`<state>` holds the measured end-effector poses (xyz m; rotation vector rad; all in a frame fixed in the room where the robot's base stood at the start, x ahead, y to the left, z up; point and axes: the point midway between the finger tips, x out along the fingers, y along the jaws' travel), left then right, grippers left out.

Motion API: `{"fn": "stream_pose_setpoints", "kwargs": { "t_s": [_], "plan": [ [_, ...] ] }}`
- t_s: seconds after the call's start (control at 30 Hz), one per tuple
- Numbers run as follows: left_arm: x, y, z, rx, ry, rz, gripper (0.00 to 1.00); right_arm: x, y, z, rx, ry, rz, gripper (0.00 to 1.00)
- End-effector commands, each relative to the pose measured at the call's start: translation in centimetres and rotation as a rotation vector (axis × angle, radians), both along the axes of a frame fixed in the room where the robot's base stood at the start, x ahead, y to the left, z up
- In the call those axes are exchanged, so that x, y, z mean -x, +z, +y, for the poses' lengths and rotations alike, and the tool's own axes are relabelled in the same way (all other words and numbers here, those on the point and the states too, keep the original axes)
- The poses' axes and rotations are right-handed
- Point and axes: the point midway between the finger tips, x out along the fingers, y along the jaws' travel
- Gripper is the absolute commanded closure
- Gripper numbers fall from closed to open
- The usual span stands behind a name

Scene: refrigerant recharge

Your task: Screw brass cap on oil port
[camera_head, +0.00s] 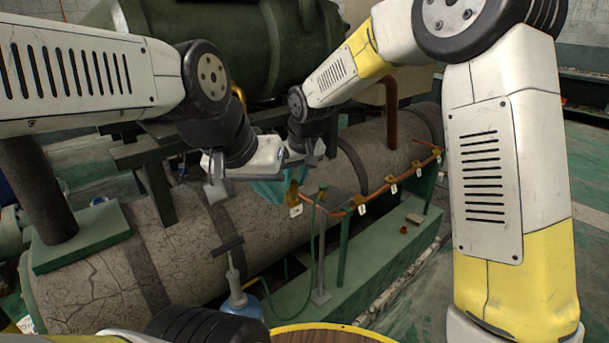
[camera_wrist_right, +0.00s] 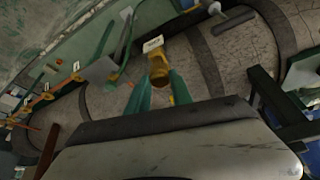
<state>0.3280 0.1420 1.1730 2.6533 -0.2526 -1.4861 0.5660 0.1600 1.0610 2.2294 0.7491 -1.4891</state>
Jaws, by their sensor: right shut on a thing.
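My right gripper (camera_wrist_right: 160,90) has its two teal fingers closed on a brass piece, which appears to be the brass cap (camera_wrist_right: 158,80). It is at the brass oil port (camera_wrist_right: 156,62), close to its white tag (camera_wrist_right: 153,43). I cannot separate cap from port or tell whether the cap is seated. In the head view the brass port (camera_head: 292,194) stands on the cracked grey cylinder, beside the teal fingers (camera_head: 270,190); the rest of the right hand is mostly hidden.
A copper pipe (camera_head: 370,198) with several tagged brass valves runs along the cylinder (camera_head: 195,215). A bottle with a T-handled pump (camera_head: 235,285) stands at front. A small reddish part (camera_head: 404,229) lies on the green base. A yellow-rimmed round top (camera_head: 335,328) is at the bottom.

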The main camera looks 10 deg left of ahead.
Motion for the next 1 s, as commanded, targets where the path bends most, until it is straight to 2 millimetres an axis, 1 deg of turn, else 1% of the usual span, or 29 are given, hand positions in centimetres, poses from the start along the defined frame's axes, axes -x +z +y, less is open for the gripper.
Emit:
{"fn": "stream_pose_setpoints", "kwargs": {
  "t_s": [0.03,0.1,0.2,0.53,0.8,0.9,1.0],
  "plan": [
    [0.00,0.00,0.00,0.000,0.000,0.000,1.00,0.20,0.06,0.30,0.000,-0.039,-0.002,1.00],
    [0.00,0.00,0.00,0.000,0.000,0.000,1.00,0.19,0.02,0.30,0.000,-0.095,-0.001,1.00],
    [0.00,0.00,0.00,0.000,0.000,0.000,1.00,0.17,0.02,0.25,-0.001,-0.138,0.000,1.00],
    [0.00,0.00,0.00,0.000,0.000,0.000,1.00,0.19,-0.02,0.27,-0.001,-0.161,0.001,1.00],
    [-0.01,-0.01,0.00,0.000,0.000,0.000,1.00,0.31,-0.11,0.50,0.001,-0.404,0.000,1.00],
    [0.00,0.00,-0.01,0.000,0.000,0.000,1.00,0.27,-0.08,0.47,-0.001,-0.452,0.000,1.00],
    [0.00,0.00,0.00,0.000,0.000,0.000,1.00,0.25,-0.10,0.40,-0.002,-0.460,0.001,1.00]
  ]
}}
